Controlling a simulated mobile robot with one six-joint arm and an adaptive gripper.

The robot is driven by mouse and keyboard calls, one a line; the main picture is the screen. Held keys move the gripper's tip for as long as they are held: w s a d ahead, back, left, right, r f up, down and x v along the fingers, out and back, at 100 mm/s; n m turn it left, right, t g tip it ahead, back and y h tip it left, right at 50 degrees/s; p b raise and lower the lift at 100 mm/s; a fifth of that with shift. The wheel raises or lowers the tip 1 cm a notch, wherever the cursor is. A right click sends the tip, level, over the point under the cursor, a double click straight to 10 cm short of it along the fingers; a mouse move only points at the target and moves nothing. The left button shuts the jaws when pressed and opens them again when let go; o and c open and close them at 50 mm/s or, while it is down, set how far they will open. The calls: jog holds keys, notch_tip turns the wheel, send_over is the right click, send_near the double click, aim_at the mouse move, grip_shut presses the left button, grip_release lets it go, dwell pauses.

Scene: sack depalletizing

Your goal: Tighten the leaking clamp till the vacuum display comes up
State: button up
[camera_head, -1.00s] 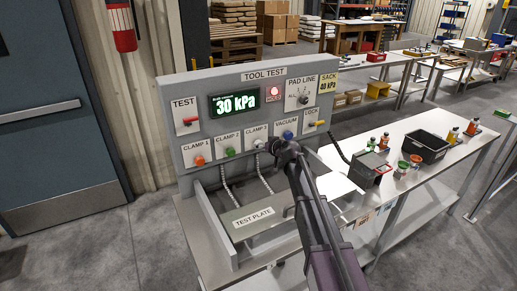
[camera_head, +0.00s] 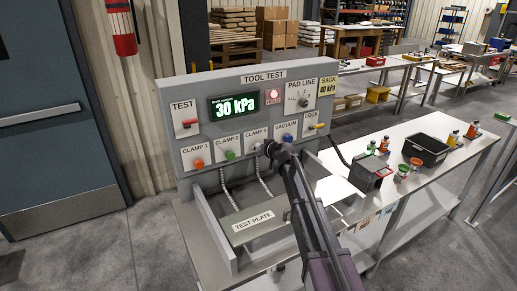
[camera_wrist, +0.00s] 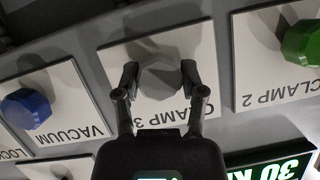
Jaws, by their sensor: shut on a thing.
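The tool test panel (camera_head: 262,118) stands upright with a row of knobs. Its vacuum display (camera_head: 234,105) reads 30 kPa in white. The orange clamp 1 knob (camera_head: 198,163) and the green clamp 2 knob (camera_head: 230,154) are free; the green one also shows in the wrist view (camera_wrist: 302,42). The grey clamp 3 knob (camera_wrist: 161,75) sits between the fingers of my gripper (camera_wrist: 165,85), which is shut on it. In the head view my gripper (camera_head: 272,150) covers most of that knob. The blue vacuum knob (camera_head: 287,138) is just right of it.
The test plate (camera_head: 252,221) lies below the panel, with coiled hoses behind it. A black bin (camera_head: 425,150), bottles and a grey device (camera_head: 370,172) stand on the bench to the right.

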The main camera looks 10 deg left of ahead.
jog(key=shift+a, duration=0.15)
jog(key=m+g+y+b, duration=0.1)
jog(key=m+y, duration=0.1)
jog(key=m, duration=0.1)
jog(key=shift+f+m+b, duration=0.15)
jog(key=shift+m+b, duration=0.15)
jog(key=shift+m+y+b, duration=0.7)
jog(key=shift+m+y, duration=0.1)
jog(key=shift+m, duration=0.4)
jog(key=o, duration=1.2)
jog(key=shift+c, duration=0.2)
